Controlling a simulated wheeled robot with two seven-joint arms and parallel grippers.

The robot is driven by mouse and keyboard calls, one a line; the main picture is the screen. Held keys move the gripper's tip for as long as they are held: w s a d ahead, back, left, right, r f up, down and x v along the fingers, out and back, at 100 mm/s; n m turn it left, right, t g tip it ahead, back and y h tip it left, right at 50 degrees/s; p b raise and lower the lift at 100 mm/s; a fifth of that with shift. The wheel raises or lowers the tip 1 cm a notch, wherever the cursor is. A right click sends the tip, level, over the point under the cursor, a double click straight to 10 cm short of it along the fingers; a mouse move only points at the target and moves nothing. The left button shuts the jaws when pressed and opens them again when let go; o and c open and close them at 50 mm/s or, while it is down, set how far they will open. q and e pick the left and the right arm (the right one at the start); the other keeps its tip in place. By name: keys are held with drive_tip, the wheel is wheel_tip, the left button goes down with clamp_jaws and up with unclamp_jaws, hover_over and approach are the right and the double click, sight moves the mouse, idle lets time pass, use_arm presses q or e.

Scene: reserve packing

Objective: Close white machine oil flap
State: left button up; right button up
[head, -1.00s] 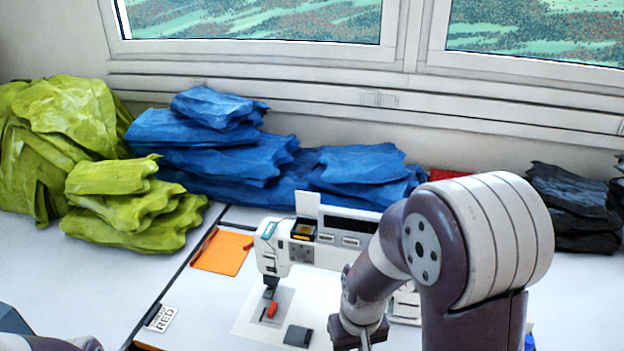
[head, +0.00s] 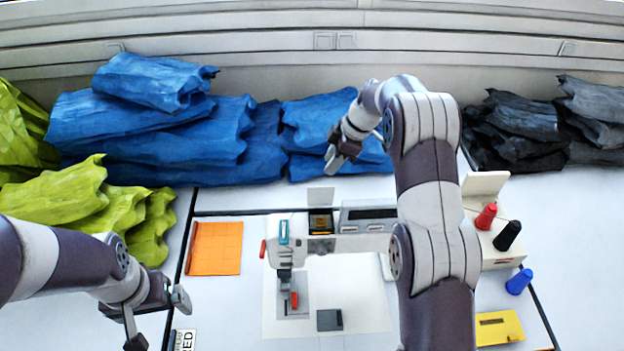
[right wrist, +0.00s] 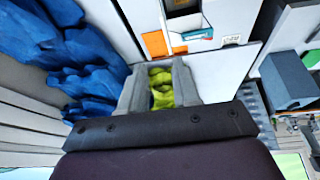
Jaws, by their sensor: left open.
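The white sewing machine (head: 372,243) stands on the white table in the middle of the head view. Its oil flap (head: 321,196), a small white panel, stands upright behind a dark opening with a yellow inside (head: 321,222), so it is open. My left gripper (head: 160,318) is open and empty at the lower left, left of the machine and apart from it. My right gripper (head: 337,155) is in front of the blue pile, behind and above the flap, touching neither visibly. In the right wrist view its fingers (right wrist: 160,85) are apart with nothing between them.
An orange mat (head: 215,249) lies left of the machine. A pale open-lidded box (head: 488,245) with red and black spools stands right, near a blue spool (head: 519,281) and yellow piece (head: 498,327). Blue (head: 160,130), lime (head: 55,195) and black (head: 515,130) fabric piles line the back.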

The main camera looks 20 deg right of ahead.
sight(318, 190)
drive_tip(key=shift+n, duration=0.6)
drive_tip(key=b+x, duration=0.2)
drive_tip(key=x, duration=0.1)
drive_tip(key=b+x, duration=0.2)
drive_tip(key=x, duration=0.1)
drive_tip(key=s+b+x, duration=0.1)
drive_tip(key=b+x, duration=0.2)
drive_tip(key=x, duration=0.1)
drive_tip(key=shift+w+f, duration=0.1)
drive_tip(key=shift+f, duration=0.05)
drive_tip(key=shift+f+p, duration=0.3)
drive_tip(key=shift+p, duration=0.1)
drive_tip(key=shift+f, duration=0.3)
drive_tip(key=shift+s+d+f, duration=0.1)
drive_tip(key=shift+s+d, duration=0.1)
drive_tip(key=shift+s, duration=0.2)
drive_tip(key=shift+w+a, duration=0.1)
drive_tip(key=shift+w+a+f, duration=0.1)
drive_tip(key=shift+w, duration=0.05)
drive_tip(key=c, duration=0.3)
drive_tip(key=shift+a, duration=0.1)
clamp_jaws()
use_arm(q)
drive_tip(key=f, duration=0.2)
drive_tip(key=s+f, duration=0.1)
drive_tip(key=d+f, duration=0.1)
drive_tip(key=f, duration=0.1)
drive_tip(key=shift+s+d+f, duration=0.1)
drive_tip(key=shift+s+f, duration=0.2)
